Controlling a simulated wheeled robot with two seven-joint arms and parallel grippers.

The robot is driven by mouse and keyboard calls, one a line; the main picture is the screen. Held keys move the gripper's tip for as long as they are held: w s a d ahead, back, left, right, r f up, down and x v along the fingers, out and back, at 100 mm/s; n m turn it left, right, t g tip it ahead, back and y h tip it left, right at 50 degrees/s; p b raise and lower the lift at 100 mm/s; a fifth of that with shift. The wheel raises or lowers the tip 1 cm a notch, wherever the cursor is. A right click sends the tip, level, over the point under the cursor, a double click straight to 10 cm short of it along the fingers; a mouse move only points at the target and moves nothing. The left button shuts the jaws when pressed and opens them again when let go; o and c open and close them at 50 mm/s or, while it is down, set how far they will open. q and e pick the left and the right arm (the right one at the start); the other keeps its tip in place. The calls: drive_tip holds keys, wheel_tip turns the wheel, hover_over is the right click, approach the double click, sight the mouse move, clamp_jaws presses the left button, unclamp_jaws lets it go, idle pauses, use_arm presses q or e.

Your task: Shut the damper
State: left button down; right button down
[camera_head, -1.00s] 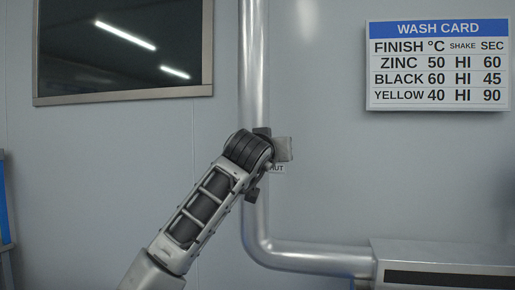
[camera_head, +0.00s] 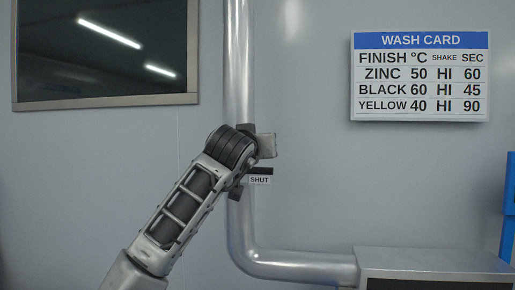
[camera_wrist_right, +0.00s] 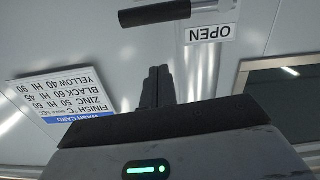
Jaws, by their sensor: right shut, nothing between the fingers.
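In the upside-down right wrist view, the black grip (camera_wrist_right: 154,12) shows at the top edge beside the OPEN label (camera_wrist_right: 210,33). My right gripper (camera_wrist_right: 158,72) is shut and empty, apart from the grip. In the head view my right arm hides its fingertips, the lever's pivot and the OPEN label. My left gripper is not in view.
The vertical pipe (camera_head: 238,70) bends right at the bottom into a grey metal box (camera_head: 430,262). A wash card (camera_head: 421,77) hangs on the wall at the right, a dark window (camera_head: 100,50) at the left. The wall between pipe and card is clear.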

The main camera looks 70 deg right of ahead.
drive_tip(key=s+a+b, duration=0.1)
drive_tip(key=a, duration=0.8)
drive_tip(key=shift+s+a+b, duration=0.25)
drive_tip(key=shift+a+b, duration=0.1)
drive_tip(key=shift+r, duration=0.1)
